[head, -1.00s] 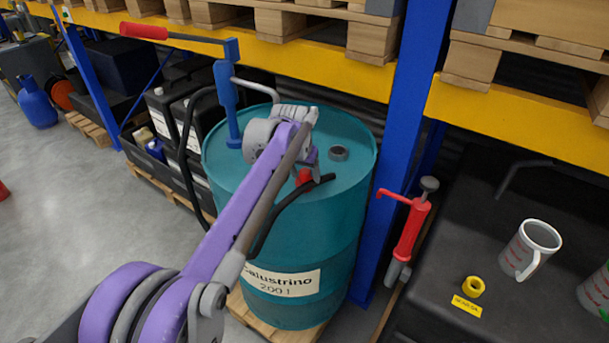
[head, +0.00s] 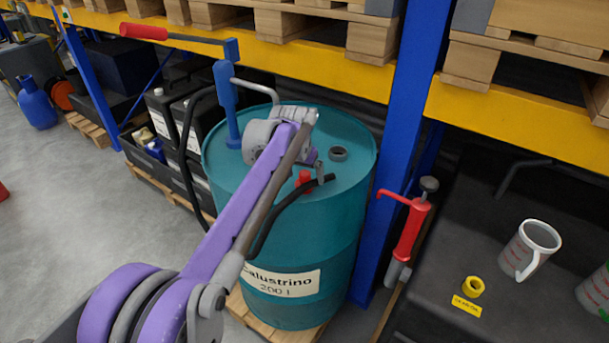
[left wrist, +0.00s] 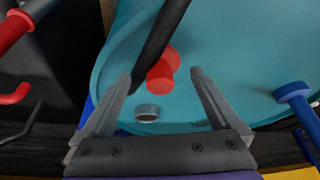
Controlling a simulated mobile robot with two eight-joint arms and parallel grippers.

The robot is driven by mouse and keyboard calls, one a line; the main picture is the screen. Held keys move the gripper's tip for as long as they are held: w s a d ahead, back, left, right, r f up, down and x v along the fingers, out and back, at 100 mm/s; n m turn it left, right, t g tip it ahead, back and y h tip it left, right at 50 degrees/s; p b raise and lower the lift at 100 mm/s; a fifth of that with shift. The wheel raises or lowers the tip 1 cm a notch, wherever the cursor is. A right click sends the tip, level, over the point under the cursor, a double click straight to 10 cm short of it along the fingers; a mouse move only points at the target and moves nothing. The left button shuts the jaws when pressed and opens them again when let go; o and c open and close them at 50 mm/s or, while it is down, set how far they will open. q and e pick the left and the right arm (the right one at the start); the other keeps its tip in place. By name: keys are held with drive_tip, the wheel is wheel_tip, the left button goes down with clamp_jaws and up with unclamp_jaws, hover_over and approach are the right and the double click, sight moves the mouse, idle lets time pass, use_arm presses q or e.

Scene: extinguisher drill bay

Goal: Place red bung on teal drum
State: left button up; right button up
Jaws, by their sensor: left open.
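The red bung (head: 304,180) is at the top of the teal drum (head: 230,190), near its front edge; it looks upright. In the left wrist view the bung (left wrist: 160,74) shows ahead between the fingers, with the black hose crossing part of it. A grey ring-shaped opening (head: 338,154) is on the drum top behind the bung; it also shows in the left wrist view (left wrist: 147,113). My left gripper (left wrist: 161,80) is open, its fingers apart on either side of the bung, with no clear contact. My right gripper is in neither view.
A blue pump with a red handle (head: 145,31) stands on the drum, and its black hose (head: 265,230) hangs in front. A blue rack post (head: 401,130) is close at the right.

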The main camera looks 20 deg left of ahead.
use_arm(q)
drive_tip(key=v, duration=1.2)
drive_tip(key=s+f, duration=1.1)
drive_tip(key=s, duration=0.3)
drive_tip(key=s+f+t, duration=0.1)
drive_tip(key=s+f, duration=1)
drive_tip(key=s, duration=0.4)
drive_tip(key=shift+s+n+p, duration=0.3)
drive_tip(key=shift+n+p, duration=0.05)
drive_tip(key=shift+n, duration=0.05)
